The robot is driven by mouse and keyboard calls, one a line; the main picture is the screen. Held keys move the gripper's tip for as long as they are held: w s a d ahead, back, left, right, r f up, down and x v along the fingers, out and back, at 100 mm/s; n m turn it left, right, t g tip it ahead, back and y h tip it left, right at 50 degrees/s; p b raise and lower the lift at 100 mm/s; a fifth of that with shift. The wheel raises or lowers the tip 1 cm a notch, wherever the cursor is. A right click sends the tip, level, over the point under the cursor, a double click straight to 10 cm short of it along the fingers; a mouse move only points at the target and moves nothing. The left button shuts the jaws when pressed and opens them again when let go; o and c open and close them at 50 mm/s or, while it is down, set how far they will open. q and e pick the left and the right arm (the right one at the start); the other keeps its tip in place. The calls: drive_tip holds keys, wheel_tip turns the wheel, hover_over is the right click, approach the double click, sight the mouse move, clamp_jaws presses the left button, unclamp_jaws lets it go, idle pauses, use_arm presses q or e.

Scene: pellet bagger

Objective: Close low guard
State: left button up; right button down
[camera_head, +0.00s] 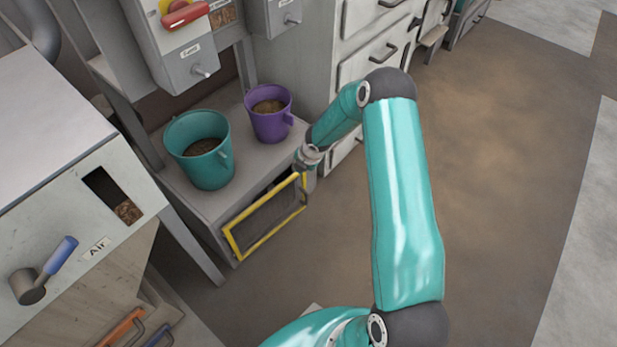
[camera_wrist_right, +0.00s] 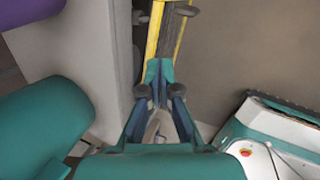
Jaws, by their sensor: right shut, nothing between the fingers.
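The low guard (camera_head: 265,218) is a yellow-framed mesh panel at the front of the low bench, below the buckets. It seems to stand partly open, with a dark gap (camera_head: 283,182) behind its upper right part. My right gripper (camera_head: 304,178) is at the guard's right end, partly hidden by its own wrist in the head view. In the right wrist view, my gripper (camera_wrist_right: 160,92) is shut and empty, with its fingers close to the guard's yellow frame (camera_wrist_right: 180,42). I cannot tell whether they touch. My left gripper is in neither view.
A teal bucket (camera_head: 200,150) and a purple bucket (camera_head: 268,112), both with brown contents, stand on the bench top (camera_head: 235,178). Grey drawers (camera_head: 365,65) stand behind at right. A machine with a blue-handled lever (camera_head: 60,256) is at left. The floor (camera_head: 500,150) at right is clear.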

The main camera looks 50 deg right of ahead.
drive_tip(key=s+d+f+m+t+b, duration=0.25)
drive_tip(key=s+m+b, duration=0.3)
drive_tip(key=m, duration=0.45)
drive_tip(key=s+d+f+m+t+b, duration=0.2)
drive_tip(key=s+f+m+t+b, duration=0.3)
drive_tip(key=m, duration=0.6)
drive_tip(key=g+b, duration=0.2)
drive_tip(key=b, duration=0.2)
approach(303, 177)
wheel_tip(303, 177, down, 4)
drive_tip(key=w, duration=0.2)
drive_tip(key=w+b, duration=0.1)
drive_tip(key=shift+w+d, duration=0.2)
drive_tip(key=shift+w, duration=0.65)
drive_tip(key=shift+r, duration=0.1)
